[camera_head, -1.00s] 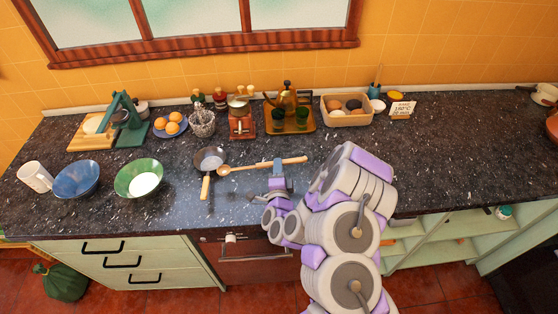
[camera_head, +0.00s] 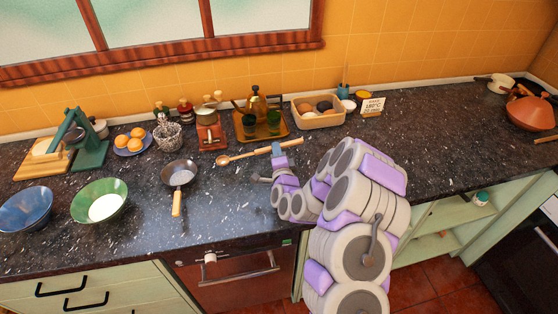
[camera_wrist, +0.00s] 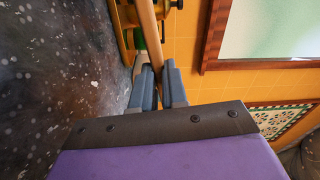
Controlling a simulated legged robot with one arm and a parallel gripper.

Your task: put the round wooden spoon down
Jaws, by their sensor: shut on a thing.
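The round wooden spoon (camera_head: 240,156) is held by its handle in my gripper (camera_head: 277,149), over the counter's middle. Its bowl points left toward the small frying pan (camera_head: 179,173), apart from it, and its handle end points right. In the wrist view, the pale handle (camera_wrist: 149,32) runs up from between the blue-grey fingertips of my gripper (camera_wrist: 160,85). The fingers are closed on it. The spoon's bowl is out of the wrist view. I cannot tell how far the spoon is above the dark speckled counter (camera_head: 235,205).
Behind the spoon stand a coffee grinder (camera_head: 210,135), a brass tray (camera_head: 283,133) with a kettle and green cups, and an egg box (camera_head: 320,120). A green bowl (camera_head: 100,201) is at left. Bare counter lies in front of the spoon and right, past my arm.

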